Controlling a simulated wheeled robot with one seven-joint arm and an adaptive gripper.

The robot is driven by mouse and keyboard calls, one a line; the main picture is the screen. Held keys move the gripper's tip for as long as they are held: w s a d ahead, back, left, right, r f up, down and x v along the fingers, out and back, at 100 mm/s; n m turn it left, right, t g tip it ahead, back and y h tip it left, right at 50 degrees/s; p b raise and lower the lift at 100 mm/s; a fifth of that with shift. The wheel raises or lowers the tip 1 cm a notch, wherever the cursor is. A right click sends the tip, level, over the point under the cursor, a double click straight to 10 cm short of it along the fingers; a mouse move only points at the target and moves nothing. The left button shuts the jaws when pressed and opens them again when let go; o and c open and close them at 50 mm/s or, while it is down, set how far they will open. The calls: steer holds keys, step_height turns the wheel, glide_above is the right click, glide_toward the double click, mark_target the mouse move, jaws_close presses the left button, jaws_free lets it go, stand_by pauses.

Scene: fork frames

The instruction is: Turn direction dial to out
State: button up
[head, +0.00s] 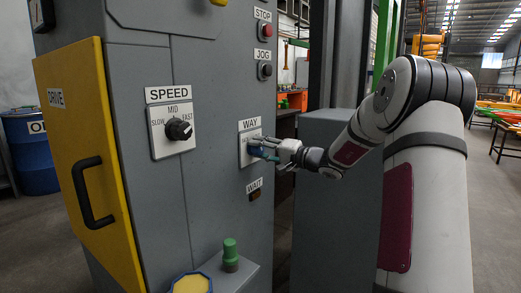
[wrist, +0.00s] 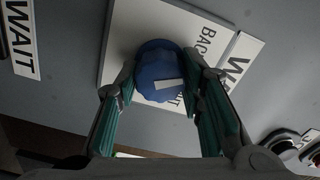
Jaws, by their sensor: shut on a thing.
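The direction dial is a blue round knob (wrist: 157,62) with a white mark on a white plate (wrist: 118,50) labelled WAY. In the wrist view the letters BAC show beside the knob, and part of another word is hidden below it. The white mark lies on the knob's lower right in that view; I cannot tell which word it points at. My gripper (wrist: 161,80) is shut on the knob, one finger on each side. In the head view my gripper (head: 272,153) reaches the WAY plate (head: 243,156) from the right and covers most of the dial.
A black SPEED knob (head: 179,130) sits to the left on the grey cabinet. STOP (head: 264,31) and JOG (head: 264,71) buttons are above, and a WAIT lamp (head: 254,196) is below. A yellow DRIVE door (head: 80,130) with a black handle stands at the left.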

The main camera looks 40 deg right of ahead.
steer(key=m+p, duration=0.1)
steer(key=m, duration=0.2)
steer(key=shift+m, duration=0.4)
steer(key=m+p, duration=0.2)
steer(key=m, duration=0.1)
steer(key=shift+m, duration=0.3)
steer(key=m+p, duration=0.4)
steer(key=m, duration=0.1)
steer(key=shift+f, duration=0.1)
steer(key=shift+f+m+p, duration=0.1)
steer(key=shift+m+p, duration=0.9)
steer(key=shift+m, duration=0.3)
steer(key=o, duration=1.2)
steer(key=shift+c, duration=0.2)
steer(key=v, duration=1.2)
